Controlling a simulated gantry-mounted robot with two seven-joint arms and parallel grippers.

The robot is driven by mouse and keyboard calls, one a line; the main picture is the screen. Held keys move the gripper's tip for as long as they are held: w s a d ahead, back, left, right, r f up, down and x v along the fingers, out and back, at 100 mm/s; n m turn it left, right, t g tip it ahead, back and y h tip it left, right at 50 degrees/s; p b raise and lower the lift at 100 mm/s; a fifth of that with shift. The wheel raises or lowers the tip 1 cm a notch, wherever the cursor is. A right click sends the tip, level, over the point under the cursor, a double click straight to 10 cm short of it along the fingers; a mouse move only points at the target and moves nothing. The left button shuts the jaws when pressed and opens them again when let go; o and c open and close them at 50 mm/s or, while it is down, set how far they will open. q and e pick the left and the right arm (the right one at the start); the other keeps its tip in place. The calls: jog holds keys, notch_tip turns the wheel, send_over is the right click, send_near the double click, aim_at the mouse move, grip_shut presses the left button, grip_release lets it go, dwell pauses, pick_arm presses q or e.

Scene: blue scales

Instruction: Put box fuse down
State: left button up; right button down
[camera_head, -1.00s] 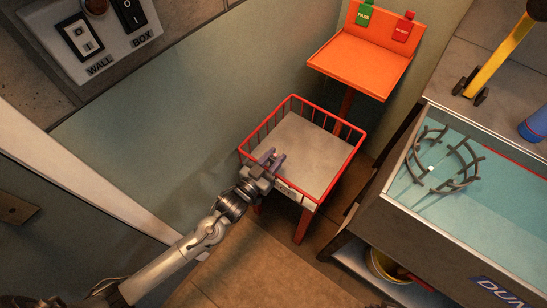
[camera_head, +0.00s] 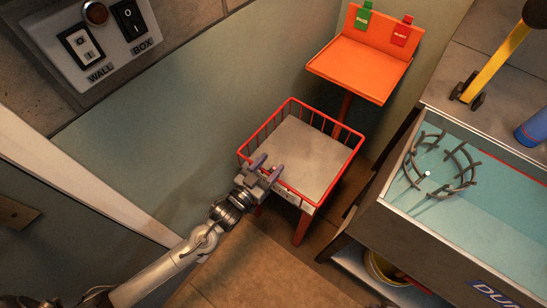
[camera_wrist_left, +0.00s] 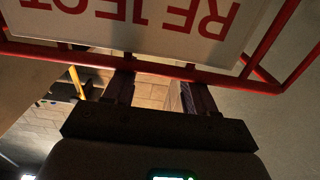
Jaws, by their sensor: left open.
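My left gripper (camera_head: 270,164) is open at the near left rim of a red wire basket (camera_head: 331,179) with a grey bottom. Its two fingers are spread apart and point into the basket. In the left wrist view the open fingers (camera_wrist_left: 155,88) reach to the basket's red rail, below a white panel with upside-down red "REJECT" lettering (camera_wrist_left: 150,18). I cannot make out a box fuse in either view, and nothing is clearly held between the fingers. My right gripper is not in view.
An orange tray stand (camera_head: 360,68) with a green tag and a red tag stands behind the basket. A teal-lined tank (camera_head: 480,215) is at the right. A panel with WALL and BOX switches (camera_head: 95,45) is at the upper left. The basket's bottom looks bare.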

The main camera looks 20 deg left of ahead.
pick_arm(q)
jog(key=s+a+g+y+p, duration=0.1)
jog(key=s+g+y, duration=0.1)
jog(key=s+g, duration=0.5)
jog(key=s+a+g+y+p, duration=0.1)
jog(key=s+g, duration=0.6)
jog(key=s, duration=1)
jog(key=shift+s+a+f+n+y+p, duration=0.3)
jog(key=shift+a+y+p, duration=0.1)
jog(key=shift+a, duration=0.4)
jog(key=shift+r, duration=0.1)
notch_tip(320, 180, up, 53)
jog(key=p, duration=5.3)
